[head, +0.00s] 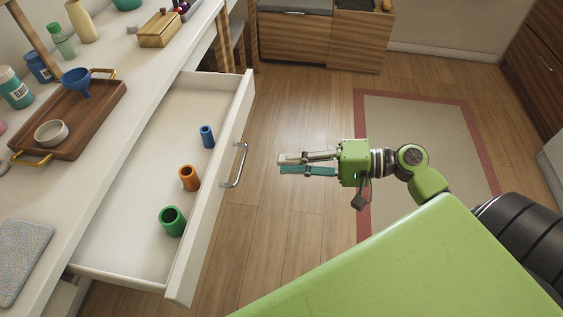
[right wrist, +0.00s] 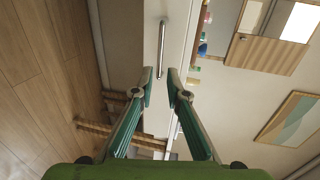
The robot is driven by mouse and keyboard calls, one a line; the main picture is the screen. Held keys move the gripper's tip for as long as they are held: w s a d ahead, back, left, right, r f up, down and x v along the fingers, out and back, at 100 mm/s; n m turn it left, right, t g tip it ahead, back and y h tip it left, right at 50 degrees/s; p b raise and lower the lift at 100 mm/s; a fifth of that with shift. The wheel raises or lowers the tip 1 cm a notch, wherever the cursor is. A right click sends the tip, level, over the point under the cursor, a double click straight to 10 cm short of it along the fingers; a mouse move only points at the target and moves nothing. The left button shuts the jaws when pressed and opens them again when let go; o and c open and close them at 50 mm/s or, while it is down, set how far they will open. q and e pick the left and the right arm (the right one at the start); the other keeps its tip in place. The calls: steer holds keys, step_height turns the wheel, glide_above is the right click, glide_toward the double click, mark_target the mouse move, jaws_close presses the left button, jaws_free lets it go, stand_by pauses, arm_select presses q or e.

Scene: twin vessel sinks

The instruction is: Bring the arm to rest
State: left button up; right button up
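My right gripper (head: 281,164) is out over the wood floor, to the right of the open drawer's front, with its fingers pointing left towards it. In the right wrist view its two fingers (right wrist: 160,80) stand apart with nothing between them. The silver drawer handle (head: 236,165) is a short way left of the fingertips in the head view, and the gripper does not touch it. The handle also shows beyond the fingers in the right wrist view (right wrist: 162,48). My left gripper is not in view.
A wooden tray (head: 98,115) with a blue funnel (head: 77,82) is on the counter. The floor around the gripper is clear.

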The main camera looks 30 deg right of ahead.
stand_by(0.4)
